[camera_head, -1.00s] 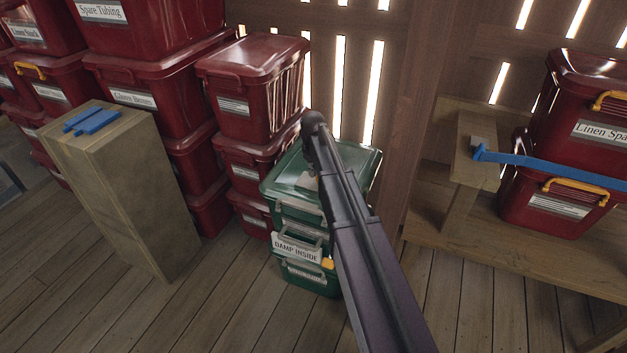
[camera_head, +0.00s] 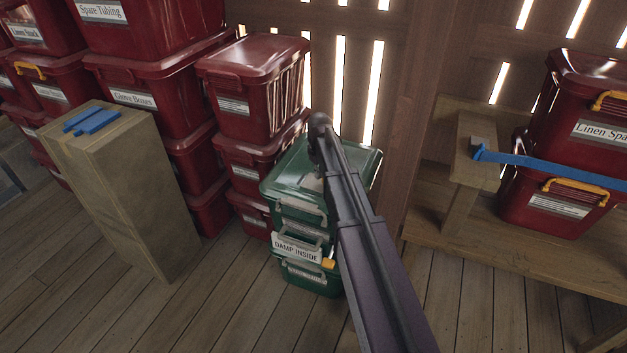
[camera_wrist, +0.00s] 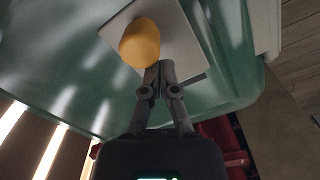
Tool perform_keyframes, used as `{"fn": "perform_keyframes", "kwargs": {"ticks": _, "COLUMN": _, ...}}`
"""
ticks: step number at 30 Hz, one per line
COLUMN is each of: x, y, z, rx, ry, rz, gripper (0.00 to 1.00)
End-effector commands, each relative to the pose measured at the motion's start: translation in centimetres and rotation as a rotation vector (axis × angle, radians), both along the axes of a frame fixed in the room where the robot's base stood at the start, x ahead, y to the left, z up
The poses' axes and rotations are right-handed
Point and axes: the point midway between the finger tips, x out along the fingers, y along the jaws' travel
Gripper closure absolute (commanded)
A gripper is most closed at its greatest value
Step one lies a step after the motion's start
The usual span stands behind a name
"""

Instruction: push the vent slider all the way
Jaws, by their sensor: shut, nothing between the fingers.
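The vent slider shows in the wrist view as a rounded yellow knob (camera_wrist: 140,43) on a pale square plate (camera_wrist: 182,38). The plate sits on the green lid (camera_wrist: 222,75). My gripper (camera_wrist: 159,70) is shut and empty. Its fingertips are just to the lower right of the knob in the picture, very close to it; I cannot tell whether they touch. In the head view, my arm crosses in front of the green bin's lid (camera_head: 291,170) and hides my gripper and the knob.
The green bins carry a "DAMP INSIDE" label (camera_head: 297,249). Red bins (camera_head: 255,85) stand close on the left, and a wooden wall (camera_head: 400,110) is behind. A wooden bench (camera_head: 430,215) with red bins is at right. The floor in front is clear.

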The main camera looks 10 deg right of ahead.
Motion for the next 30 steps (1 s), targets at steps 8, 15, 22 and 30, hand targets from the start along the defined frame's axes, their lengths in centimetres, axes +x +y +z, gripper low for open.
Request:
{"fn": "perform_keyframes", "kwargs": {"ticks": 8, "x": -0.4, "y": -0.6, "z": 0.0, "rx": 0.0, "ry": 0.001, "rz": -0.001, "gripper": 1.0}}
{"fn": "perform_keyframes", "kwargs": {"ticks": 15, "x": -0.7, "y": -1.0, "z": 0.0, "rx": 0.0, "ry": 0.001, "rz": -0.001, "gripper": 1.0}}
{"fn": "perform_keyframes", "kwargs": {"ticks": 22, "x": -1.0, "y": -1.3, "z": 0.0, "rx": 0.0, "ry": 0.001, "rz": -0.001, "gripper": 1.0}}
{"fn": "perform_keyframes", "kwargs": {"ticks": 30, "x": -1.3, "y": -1.8, "z": 0.0, "rx": 0.0, "ry": 0.001, "rz": -0.001, "gripper": 1.0}}
